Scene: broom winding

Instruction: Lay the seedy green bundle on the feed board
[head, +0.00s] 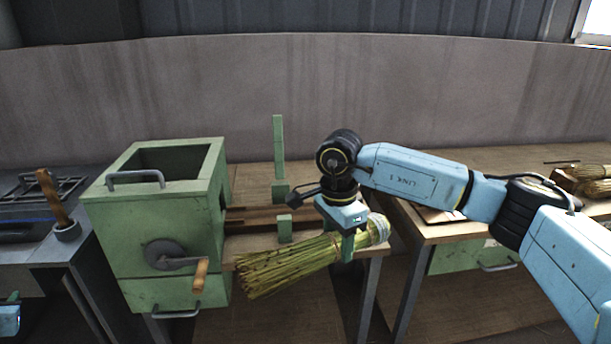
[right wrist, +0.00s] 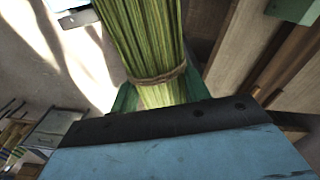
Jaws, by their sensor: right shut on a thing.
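The seedy green bundle (head: 290,267) is a sheaf of yellow-green stalks with dark specks, lying nearly level with its loose end to the left. My right gripper (head: 348,246) is shut on it near its right, tied end. In the right wrist view the bundle (right wrist: 145,40) runs up from between the fingers, with a brown tie (right wrist: 157,78) around it. The feed board (head: 330,243) is the wooden shelf right of the green box; the bundle is at its front edge, and I cannot tell whether they touch. A blue piece at the lower left edge seems to be my left arm; its jaws are not visible.
The green box (head: 160,215) with a crank (head: 180,260) stands left of the board. A green upright post (head: 279,150) and a short green block (head: 285,228) stand on the board. Another bench with bundles (head: 590,183) is at right.

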